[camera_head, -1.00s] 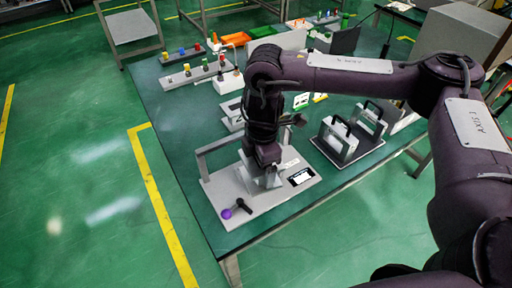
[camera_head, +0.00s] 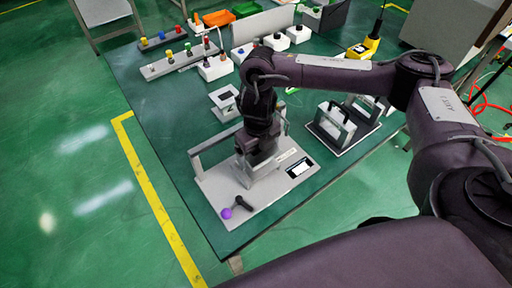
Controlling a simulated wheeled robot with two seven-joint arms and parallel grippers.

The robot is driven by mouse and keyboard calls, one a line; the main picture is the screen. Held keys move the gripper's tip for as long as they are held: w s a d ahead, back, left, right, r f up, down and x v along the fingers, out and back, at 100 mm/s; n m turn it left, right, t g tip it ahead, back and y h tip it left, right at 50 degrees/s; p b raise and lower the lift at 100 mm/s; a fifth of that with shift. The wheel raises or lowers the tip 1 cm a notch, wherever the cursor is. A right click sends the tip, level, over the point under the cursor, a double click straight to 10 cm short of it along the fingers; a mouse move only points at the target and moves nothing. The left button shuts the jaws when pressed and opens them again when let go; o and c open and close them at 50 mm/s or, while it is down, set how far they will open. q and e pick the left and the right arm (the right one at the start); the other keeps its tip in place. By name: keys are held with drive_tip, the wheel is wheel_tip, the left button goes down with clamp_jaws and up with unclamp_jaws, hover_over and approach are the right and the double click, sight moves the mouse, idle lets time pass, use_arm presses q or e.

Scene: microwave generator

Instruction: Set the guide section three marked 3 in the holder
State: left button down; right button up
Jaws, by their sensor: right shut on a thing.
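My right gripper (camera_head: 258,152) points down over a light grey base plate (camera_head: 213,188). It is shut on a grey block-like piece (camera_head: 264,174), mostly hidden by the gripper, low over the plate's middle or touching it; I cannot tell which. I cannot read a 3 on it. The plate carries a raised grey bar frame (camera_head: 212,142), a small display (camera_head: 299,167), a black lever (camera_head: 243,204) and a purple ball (camera_head: 226,213). My left gripper is out of view.
A grey stand (camera_head: 224,100) is behind the plate. Colored knobs on a grey rail (camera_head: 172,62), orange trays (camera_head: 218,18) and a yellow device (camera_head: 366,46) stand farther back. The green table's front edge is close to the plate.

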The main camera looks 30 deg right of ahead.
drive_tip(key=shift+f+b, duration=0.65)
drive_tip(key=shift+b, duration=0.15)
drive_tip(key=shift+f+b, duration=0.95)
drive_tip(key=shift+f, duration=0.5)
drive_tip(key=o, duration=1.1)
drive_tip(key=shift+s, duration=0.1)
wheel_tip(320, 180, up, 8)
drive_tip(key=shift+f+p, duration=0.1)
drive_tip(key=shift+p, duration=1.05)
